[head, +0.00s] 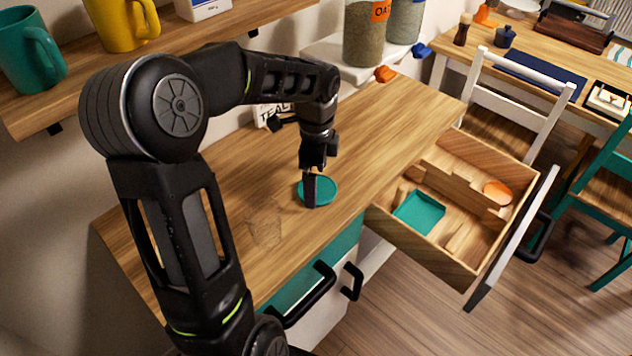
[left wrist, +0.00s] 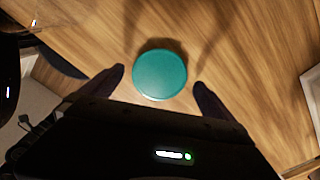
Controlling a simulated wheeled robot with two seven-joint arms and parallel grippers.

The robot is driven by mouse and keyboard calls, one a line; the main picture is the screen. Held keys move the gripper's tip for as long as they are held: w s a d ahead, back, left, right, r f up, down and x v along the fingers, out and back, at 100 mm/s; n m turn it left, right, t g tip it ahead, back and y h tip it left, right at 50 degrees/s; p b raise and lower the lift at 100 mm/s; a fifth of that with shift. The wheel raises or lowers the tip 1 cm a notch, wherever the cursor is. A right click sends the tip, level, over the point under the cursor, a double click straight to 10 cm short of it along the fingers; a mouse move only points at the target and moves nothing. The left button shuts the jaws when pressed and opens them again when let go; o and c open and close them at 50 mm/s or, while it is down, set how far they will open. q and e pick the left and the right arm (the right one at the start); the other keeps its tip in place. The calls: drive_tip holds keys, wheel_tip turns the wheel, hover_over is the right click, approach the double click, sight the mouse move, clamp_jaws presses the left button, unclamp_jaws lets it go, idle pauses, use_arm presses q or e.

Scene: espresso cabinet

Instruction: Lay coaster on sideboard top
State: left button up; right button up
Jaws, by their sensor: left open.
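The coaster is a round teal disc (head: 325,190) lying flat on the wooden sideboard top (head: 390,130). In the left wrist view the coaster (left wrist: 160,75) sits between and just beyond my two fingertips, with bare wood around it. My left gripper (head: 312,200) points down at the coaster in the head view, and it also shows in the left wrist view (left wrist: 159,80) with its fingers spread apart and nothing held. A finger hides part of the coaster in the head view. My right gripper is not in view.
A drawer (head: 450,205) stands open at the right, holding a teal square tray (head: 419,211) and an orange disc (head: 497,192). A clear glass (head: 265,228) seems to stand left of the coaster. A shelf with mugs (head: 130,20) overhangs the back. Wood right of the coaster is clear.

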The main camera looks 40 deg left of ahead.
use_arm(q)
wheel_tip(320, 180, up, 10)
idle(0.3)
idle(0.8)
